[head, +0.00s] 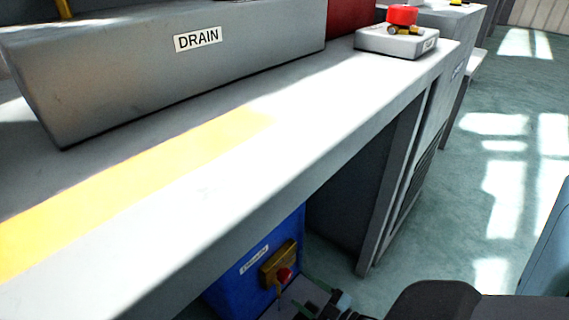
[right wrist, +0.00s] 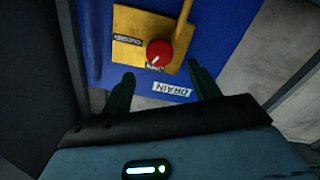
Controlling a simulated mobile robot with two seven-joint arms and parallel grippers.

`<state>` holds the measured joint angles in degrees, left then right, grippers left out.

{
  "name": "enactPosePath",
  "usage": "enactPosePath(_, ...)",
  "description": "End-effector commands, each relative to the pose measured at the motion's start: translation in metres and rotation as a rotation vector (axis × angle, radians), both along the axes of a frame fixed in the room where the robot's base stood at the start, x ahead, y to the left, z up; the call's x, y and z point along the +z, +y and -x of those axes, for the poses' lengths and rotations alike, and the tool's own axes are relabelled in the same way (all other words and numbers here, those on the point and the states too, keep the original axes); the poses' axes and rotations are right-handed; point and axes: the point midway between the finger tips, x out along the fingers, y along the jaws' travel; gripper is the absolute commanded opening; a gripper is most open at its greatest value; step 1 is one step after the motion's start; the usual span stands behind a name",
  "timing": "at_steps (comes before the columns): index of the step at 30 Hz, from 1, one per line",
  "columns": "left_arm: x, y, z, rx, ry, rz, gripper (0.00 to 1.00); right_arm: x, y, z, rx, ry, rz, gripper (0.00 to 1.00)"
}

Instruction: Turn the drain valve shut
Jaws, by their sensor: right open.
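The drain valve is a yellow plate with a round red knob (right wrist: 160,53) and a yellow lever (right wrist: 183,28) pointing up in the right wrist view. It is on a blue box (right wrist: 227,42) with an upside-down DRAIN label (right wrist: 172,89). One small plate label (right wrist: 128,40) is left of the knob; another is partly hidden below it. In the head view the red knob (head: 284,275) shows low under the bench. My right gripper (right wrist: 160,74) is open and empty, its fingers on either side below the knob, apart from it. My left gripper is out of view.
The white bench top (head: 270,135) with a yellow stripe overhangs the blue box. A grey housing labelled DRAIN (head: 120,75) stands on it. A red button box (head: 397,40) sits at the far end. Grey panels flank the box closely. Open floor (head: 490,170) lies to the right.

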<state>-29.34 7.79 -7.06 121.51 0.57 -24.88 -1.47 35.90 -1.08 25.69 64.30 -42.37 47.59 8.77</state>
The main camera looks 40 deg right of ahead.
Motion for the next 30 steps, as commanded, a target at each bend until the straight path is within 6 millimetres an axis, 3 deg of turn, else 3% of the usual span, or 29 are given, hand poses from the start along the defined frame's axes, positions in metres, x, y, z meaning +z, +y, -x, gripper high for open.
enactPosePath(15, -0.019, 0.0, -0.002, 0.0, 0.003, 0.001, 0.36, -0.001, 0.005, -0.067, -0.001, 0.0, 0.0, 0.61)
enactPosePath(27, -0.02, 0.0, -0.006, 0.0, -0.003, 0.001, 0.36, 0.0, 0.006, -0.074, 0.0, 0.001, -0.001, 0.61)
enactPosePath(30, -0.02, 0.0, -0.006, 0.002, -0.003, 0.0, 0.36, 0.0, 0.006, -0.074, 0.0, 0.001, -0.001, 0.49)
